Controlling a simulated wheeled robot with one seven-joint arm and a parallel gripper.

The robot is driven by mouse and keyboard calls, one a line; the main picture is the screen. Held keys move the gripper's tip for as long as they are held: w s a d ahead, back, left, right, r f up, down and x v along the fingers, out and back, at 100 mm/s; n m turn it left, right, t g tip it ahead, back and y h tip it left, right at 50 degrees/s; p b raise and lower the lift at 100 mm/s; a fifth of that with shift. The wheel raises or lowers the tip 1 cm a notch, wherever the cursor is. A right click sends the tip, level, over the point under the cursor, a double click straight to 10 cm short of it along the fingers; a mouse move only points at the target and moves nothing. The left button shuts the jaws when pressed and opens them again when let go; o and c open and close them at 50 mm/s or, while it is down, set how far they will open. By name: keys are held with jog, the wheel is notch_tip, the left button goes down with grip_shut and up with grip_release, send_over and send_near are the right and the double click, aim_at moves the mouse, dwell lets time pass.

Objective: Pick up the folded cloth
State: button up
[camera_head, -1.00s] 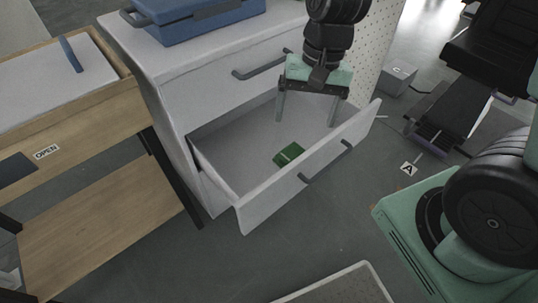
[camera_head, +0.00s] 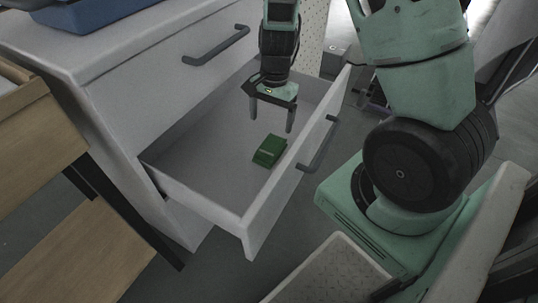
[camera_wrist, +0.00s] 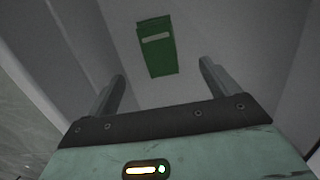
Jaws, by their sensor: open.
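The folded cloth (camera_head: 269,151) is a small green rectangle lying on the bottom of the open drawer, near its front panel. In the wrist view the cloth (camera_wrist: 157,47) shows a pale stripe and lies beyond and between the fingertips. My gripper (camera_head: 271,118) hangs inside the drawer opening, above and slightly behind the cloth. Its two fingers point down, spread apart, with nothing between them. In the wrist view the gripper (camera_wrist: 163,75) is open and apart from the cloth.
The open drawer (camera_head: 196,195) has a front panel with a dark handle (camera_head: 318,144). A closed drawer with a handle (camera_head: 216,46) sits above it. A blue case (camera_head: 95,14) rests on the cabinet top. A wooden workbench (camera_head: 30,130) stands at left.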

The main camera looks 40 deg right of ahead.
jog(key=b, duration=0.2)
send_over(270, 147)
jog(key=f, duration=0.4)
jog(key=shift+w+d+f, duration=0.2)
jog(key=shift+f, duration=0.15)
jog(key=f+b, duration=0.2)
jog(key=f, duration=0.3)
jog(key=shift+s+f+b, duration=0.15)
jog(key=shift+s+b, duration=0.05)
jog(key=shift+b, duration=0.1)
jog(key=c, duration=1.1)
